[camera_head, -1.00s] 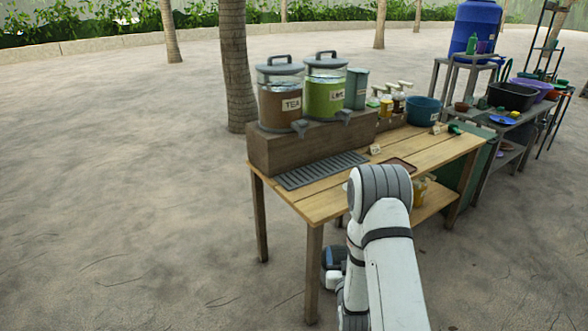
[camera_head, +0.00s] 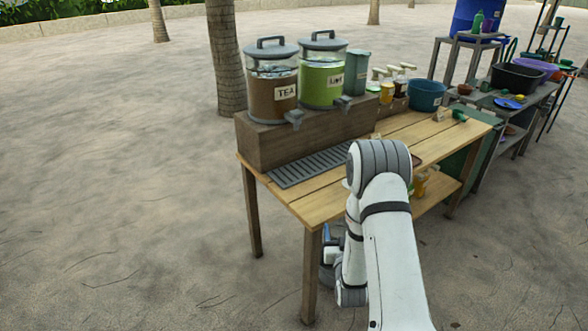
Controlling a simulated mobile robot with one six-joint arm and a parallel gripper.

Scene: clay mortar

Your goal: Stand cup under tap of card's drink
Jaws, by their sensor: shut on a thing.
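The tea dispenser (camera_head: 272,98), brown and labelled TEA, and the lime dispenser (camera_head: 321,88), green with a label that seems to read LIME, stand on a wooden block. The tea tap (camera_head: 294,119) and the lime tap (camera_head: 343,103) point out over the table's near side. A grey slatted drip tray (camera_head: 308,168) lies below them, and I see no cup on its visible part. A small card (camera_head: 376,137) stands near the block's right end; its writing is too small to read.
The wooden table (camera_head: 285,192) has bare planks right of the tray. A grey-green canister (camera_head: 356,72), several pump bottles (camera_head: 387,91) and a blue tub (camera_head: 426,95) stand farther back. A cluttered bench (camera_head: 528,105) is at right. Open sandy ground lies left.

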